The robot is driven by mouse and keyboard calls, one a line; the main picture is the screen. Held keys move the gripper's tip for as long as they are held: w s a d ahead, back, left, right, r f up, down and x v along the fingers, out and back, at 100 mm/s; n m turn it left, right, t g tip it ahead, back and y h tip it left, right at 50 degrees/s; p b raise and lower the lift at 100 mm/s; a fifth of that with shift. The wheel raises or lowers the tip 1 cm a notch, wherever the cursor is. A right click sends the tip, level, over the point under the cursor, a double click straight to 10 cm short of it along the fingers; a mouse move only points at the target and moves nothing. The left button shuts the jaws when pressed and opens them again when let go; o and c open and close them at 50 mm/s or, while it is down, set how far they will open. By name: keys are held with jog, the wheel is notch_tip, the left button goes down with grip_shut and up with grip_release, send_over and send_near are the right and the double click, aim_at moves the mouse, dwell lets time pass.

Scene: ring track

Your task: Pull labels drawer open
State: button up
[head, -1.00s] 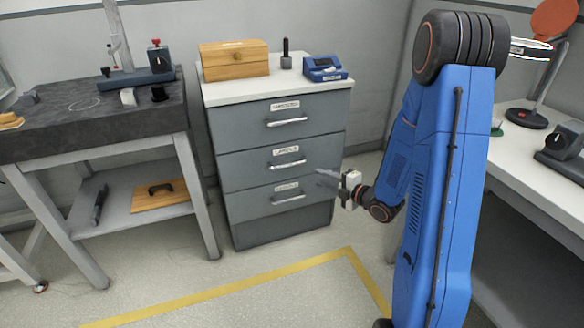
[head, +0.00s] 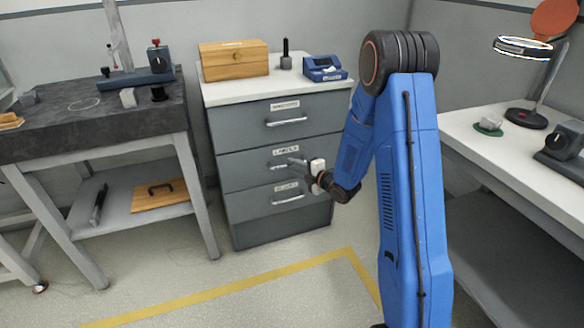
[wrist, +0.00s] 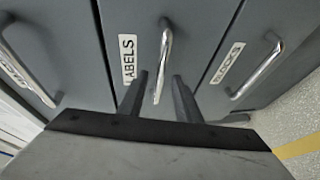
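The grey labels drawer (head: 240,173) is the middle one of three in the cabinet, and it looks shut. Its white label reads LABELS, also in the wrist view (wrist: 128,60). Its silver bar handle (wrist: 164,58) runs lengthwise between my fingers in the wrist view. My gripper (wrist: 160,88) is open, with one finger on each side of the handle's near end and gaps showing. In the head view my gripper (head: 296,166) is in front of the labels drawer and hides part of its handle.
The top drawer's handle (head: 287,122) and the bottom drawer's handle (head: 288,200) lie above and below. A wooden box (head: 234,60) and a blue device (head: 324,68) stand on the cabinet. Open floor (head: 290,290) lies in front; a workbench (head: 95,125) stands left.

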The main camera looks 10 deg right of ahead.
jog(key=shift+w+a+f, duration=0.15)
jog(key=shift+w+a, duration=0.2)
jog(key=shift+w, duration=0.25)
jog(key=shift+c, duration=0.7)
grip_shut()
